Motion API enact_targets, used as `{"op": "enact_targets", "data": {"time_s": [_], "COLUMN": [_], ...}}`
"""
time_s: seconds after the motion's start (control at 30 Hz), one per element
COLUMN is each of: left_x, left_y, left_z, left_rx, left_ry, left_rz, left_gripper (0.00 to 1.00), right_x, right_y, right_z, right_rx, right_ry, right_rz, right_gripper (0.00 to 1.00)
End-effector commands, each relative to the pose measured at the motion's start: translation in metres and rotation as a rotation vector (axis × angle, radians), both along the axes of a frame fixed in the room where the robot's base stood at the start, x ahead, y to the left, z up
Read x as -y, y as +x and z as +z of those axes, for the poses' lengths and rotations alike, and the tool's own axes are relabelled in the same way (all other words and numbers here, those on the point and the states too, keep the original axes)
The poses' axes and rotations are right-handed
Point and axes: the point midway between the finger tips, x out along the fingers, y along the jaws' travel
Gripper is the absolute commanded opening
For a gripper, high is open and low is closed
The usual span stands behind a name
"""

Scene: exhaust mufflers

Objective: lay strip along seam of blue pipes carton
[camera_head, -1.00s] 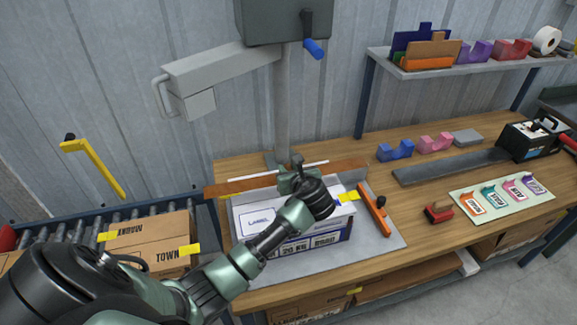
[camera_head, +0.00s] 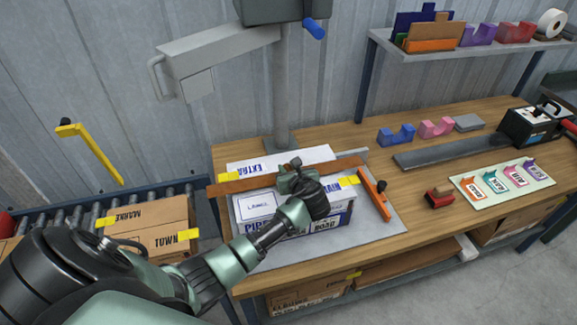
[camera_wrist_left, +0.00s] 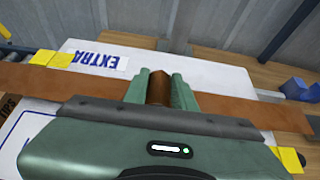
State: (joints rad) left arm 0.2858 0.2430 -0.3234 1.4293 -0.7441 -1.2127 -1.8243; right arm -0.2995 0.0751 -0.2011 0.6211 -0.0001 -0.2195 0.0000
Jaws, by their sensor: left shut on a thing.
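The blue-lettered white carton (camera_head: 249,208) lies on a grey mat on the bench. Its near side reads PIPES, and its far top panel reads EXTRA (camera_head: 245,167); that panel also shows in the left wrist view (camera_wrist_left: 200,72). A long flat brown strip (camera_head: 232,186) spans the carton from left to right, past its left edge. My left gripper (camera_head: 297,181) is shut on the strip's middle; in the left wrist view its fingers (camera_wrist_left: 159,88) pinch it. I cannot tell whether the strip touches the carton. Yellow tabs (camera_head: 348,182) sit at the carton's ends. My right gripper is out of view.
An orange bar with a black knob (camera_head: 374,194) lies right of the carton. A red-based stamp (camera_head: 439,196), label card (camera_head: 502,182) and tape dispensers (camera_head: 396,135) stand farther right. Brown cartons (camera_head: 150,228) sit on the roller conveyor at left.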

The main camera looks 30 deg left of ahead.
Motion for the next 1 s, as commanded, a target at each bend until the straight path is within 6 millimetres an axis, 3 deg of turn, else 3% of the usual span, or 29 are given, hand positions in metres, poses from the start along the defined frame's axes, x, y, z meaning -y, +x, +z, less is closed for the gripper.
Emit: {"op": "enact_targets", "data": {"time_s": [1.0], "left_x": [0.000], "left_y": [0.000], "left_z": [-0.012], "left_rx": [0.000], "left_ry": [0.000], "left_rz": [0.000], "left_gripper": [0.00], "right_x": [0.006], "right_y": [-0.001], "right_z": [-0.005], "right_rx": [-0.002], "right_ry": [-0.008], "right_rz": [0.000], "right_gripper": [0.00]}}
